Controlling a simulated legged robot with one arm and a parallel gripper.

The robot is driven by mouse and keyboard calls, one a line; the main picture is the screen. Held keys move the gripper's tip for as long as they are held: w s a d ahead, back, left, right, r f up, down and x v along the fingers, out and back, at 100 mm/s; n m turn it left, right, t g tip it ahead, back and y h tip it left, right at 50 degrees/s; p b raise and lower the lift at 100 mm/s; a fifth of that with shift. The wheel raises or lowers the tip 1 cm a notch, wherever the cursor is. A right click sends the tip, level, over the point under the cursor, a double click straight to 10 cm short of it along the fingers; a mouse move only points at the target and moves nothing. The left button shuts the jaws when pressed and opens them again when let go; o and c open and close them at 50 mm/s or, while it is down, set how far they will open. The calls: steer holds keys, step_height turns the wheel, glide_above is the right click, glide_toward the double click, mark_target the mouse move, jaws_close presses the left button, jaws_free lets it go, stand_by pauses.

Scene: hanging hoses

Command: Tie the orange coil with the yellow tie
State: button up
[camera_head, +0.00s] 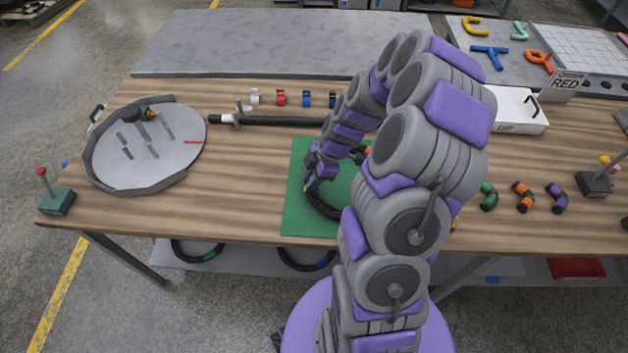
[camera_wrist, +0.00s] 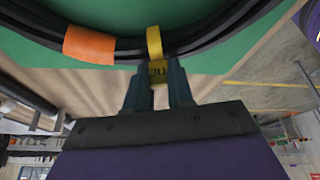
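The coil is a black hose ring with an orange band. In the head view the coil (camera_head: 322,207) lies on the green mat (camera_head: 297,215), largely hidden by my arm. In the wrist view the black hose (camera_wrist: 210,30) crosses the top, with its orange band (camera_wrist: 90,45) left of my gripper. The yellow tie (camera_wrist: 154,42) lies across the hose strands; whether it fully encircles them is hidden. Its lettered tag sits between my fingertips. My gripper (camera_wrist: 157,72) appears shut on this tag, at the coil's near edge. In the head view my gripper (camera_head: 308,183) is low over the mat's left part.
A round grey tray (camera_head: 110,165) stands left and a white box (camera_head: 515,110) back right. Several short banded hose pieces (camera_head: 523,197) lie right of my arm. A black rod (camera_head: 270,120) lies behind the mat. Bare wood (camera_head: 245,200) lies left of the mat.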

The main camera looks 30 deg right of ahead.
steer(key=shift+o, duration=0.5)
steer(key=shift+s+a+f+g, duration=0.2)
steer(key=shift+s+a+f, duration=0.1)
steer(key=shift+s+f, duration=0.25)
steer(key=shift+s+a+f+g, duration=0.25)
steer(key=shift+s+f, duration=0.15)
steer(key=shift+f, duration=0.2)
steer(key=shift+d+r, duration=0.1)
steer(key=shift+r, duration=0.15)
steer(key=shift+o, duration=0.5)
steer(key=w+p+v, duration=0.1)
steer(key=p+v, duration=0.4)
steer(key=v, duration=1.4)
steer(key=shift+t, duration=0.45)
steer(key=shift+s+r, duration=0.1)
steer(key=shift+s, duration=0.05)
step_height(320, 180, up, 5)
steer(key=m+g+h, duration=0.1)
steer(key=m, duration=0.2)
glide_above(310, 193)
steer(key=s+a, duration=0.1)
steer(key=s, duration=0.3)
steer(key=s+a+r+m+g+h, duration=0.25)
steer(key=s+a+m, duration=0.25)
steer(key=s+a, duration=0.45)
steer(key=s+r+m, duration=0.1)
steer(key=s+m, duration=0.5)
steer(key=s, duration=0.3)
steer(key=shift+m+h, duration=0.4)
steer(key=shift+h, duration=0.05)
